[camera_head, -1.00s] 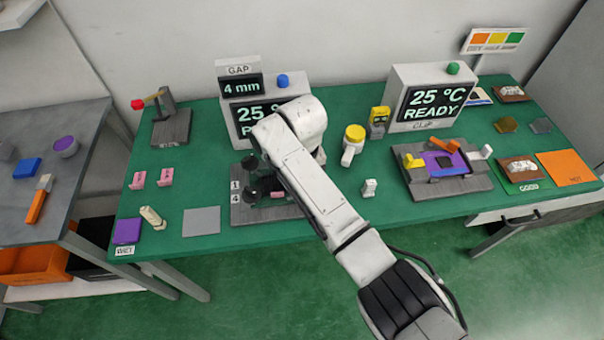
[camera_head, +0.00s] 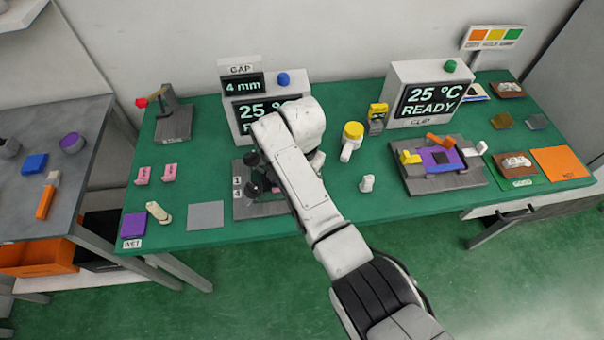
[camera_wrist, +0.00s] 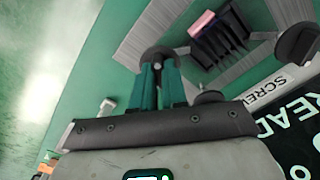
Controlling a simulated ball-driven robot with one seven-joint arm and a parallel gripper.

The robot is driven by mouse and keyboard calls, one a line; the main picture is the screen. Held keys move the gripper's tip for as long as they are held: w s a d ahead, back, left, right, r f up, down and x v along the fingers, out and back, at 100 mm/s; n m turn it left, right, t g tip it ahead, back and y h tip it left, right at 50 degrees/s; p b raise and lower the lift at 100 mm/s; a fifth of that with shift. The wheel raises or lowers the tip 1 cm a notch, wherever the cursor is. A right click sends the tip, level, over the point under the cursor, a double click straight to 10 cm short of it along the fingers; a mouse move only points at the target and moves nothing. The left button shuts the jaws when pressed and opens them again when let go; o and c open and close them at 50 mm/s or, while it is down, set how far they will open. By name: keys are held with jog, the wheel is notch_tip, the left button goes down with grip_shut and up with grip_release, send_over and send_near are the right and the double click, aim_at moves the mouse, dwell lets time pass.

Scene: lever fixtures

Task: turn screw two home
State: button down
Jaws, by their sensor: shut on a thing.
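The grey screw fixture (camera_head: 262,210) sits on the green table below the left display box, with labels 1 and 4 at its left edge. Black knobs (camera_head: 252,190) show at its left side; my arm covers its right part. In the wrist view my gripper (camera_wrist: 160,80) is closed on a dark round knob (camera_wrist: 163,56) at a corner of the fixture. Its number is not visible. Another knob (camera_wrist: 297,43) stands to the right, and one more (camera_wrist: 209,97) is partly hidden behind my gripper. A pink piece (camera_wrist: 202,24) sits in the black centre part.
The display box (camera_head: 235,98) stands close behind the fixture. A yellow-topped white part (camera_head: 352,140) and a small white part (camera_head: 367,183) stand to the right. A flat grey plate (camera_head: 206,215) lies to the left. The clip fixture (camera_head: 440,182) is further right.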

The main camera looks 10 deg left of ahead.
jog(key=shift+r+m, duration=0.1)
jog(key=shift+m, duration=0.4)
jog(key=c, duration=1.2)
grip_release()
jog(key=shift+o, duration=0.2)
notch_tip(320, 180, up, 11)
jog(key=b, duration=0.1)
